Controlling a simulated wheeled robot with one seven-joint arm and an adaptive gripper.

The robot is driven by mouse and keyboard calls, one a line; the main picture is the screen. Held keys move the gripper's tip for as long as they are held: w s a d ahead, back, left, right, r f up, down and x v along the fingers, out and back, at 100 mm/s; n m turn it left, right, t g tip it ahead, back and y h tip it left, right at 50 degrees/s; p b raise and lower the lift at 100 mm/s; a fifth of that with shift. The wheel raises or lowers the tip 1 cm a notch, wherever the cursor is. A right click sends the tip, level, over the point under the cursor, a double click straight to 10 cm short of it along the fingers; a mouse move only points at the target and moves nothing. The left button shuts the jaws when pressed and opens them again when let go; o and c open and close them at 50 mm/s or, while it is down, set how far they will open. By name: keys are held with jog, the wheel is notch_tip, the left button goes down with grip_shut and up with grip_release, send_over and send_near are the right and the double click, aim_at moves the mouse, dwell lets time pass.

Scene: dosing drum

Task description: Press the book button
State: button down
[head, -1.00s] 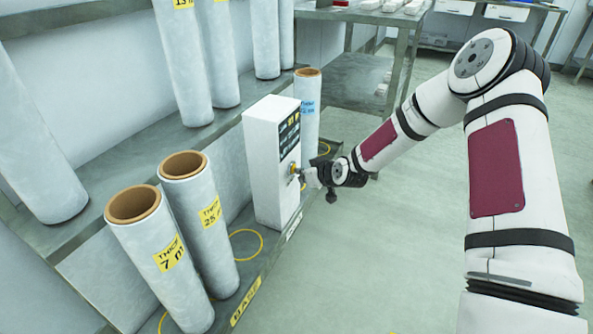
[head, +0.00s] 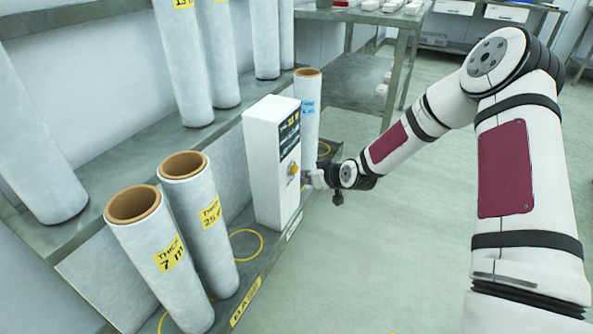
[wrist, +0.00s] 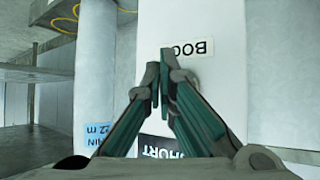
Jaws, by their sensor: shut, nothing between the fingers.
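A white upright box (head: 265,165) stands on the lower shelf, with a dark display panel (head: 289,135) and a yellow-orange button (head: 293,169) on its right-hand face. My gripper (head: 308,179) is shut and empty, just right of and slightly below the button. In the wrist view the closed fingertips (wrist: 164,62) point at the white face beside an upside-down label reading "BOO" (wrist: 191,48), partly covered by a finger. A dark panel with "SHORT" (wrist: 160,147) shows behind the fingers. No button shows in the wrist view, and contact with the box cannot be told.
Two labelled rolls (head: 160,255) (head: 205,220) stand left of the box, and another roll (head: 309,115) stands close behind it. The floor to the right is open.

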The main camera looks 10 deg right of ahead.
jog(key=shift+s+d, duration=0.75)
jog(key=shift+d, duration=0.25)
jog(key=shift+s+d, duration=0.7)
jog(key=shift+d, duration=0.25)
jog(key=shift+r, duration=0.1)
jog(key=s+d+r+m+g+h, duration=0.1)
jog(key=s+r+g+h, duration=0.2)
jog(key=s+r, duration=0.75)
jog(key=s+d+r+g+h, duration=0.2)
jog(key=s+r+g+h, duration=0.1)
jog(key=s+r, duration=0.75)
jog(key=s+a+r+m+g+y, duration=0.1)
jog(key=s+r, duration=0.1)
jog(key=s, duration=0.8)
jog(key=s+a+r+m+g+p, duration=0.1)
jog(key=s+a+r+m+g, duration=0.1)
jog(key=s, duration=0.8)
jog(key=s+a+r+m+g+y, duration=0.1)
jog(key=s+r, duration=0.2)
jog(key=s, duration=0.7)
notch_tip(320, 180, up, 37)
jog(key=t+p, duration=0.4)
jog(key=p, duration=3.2)
jog(key=shift+r, duration=0.15)
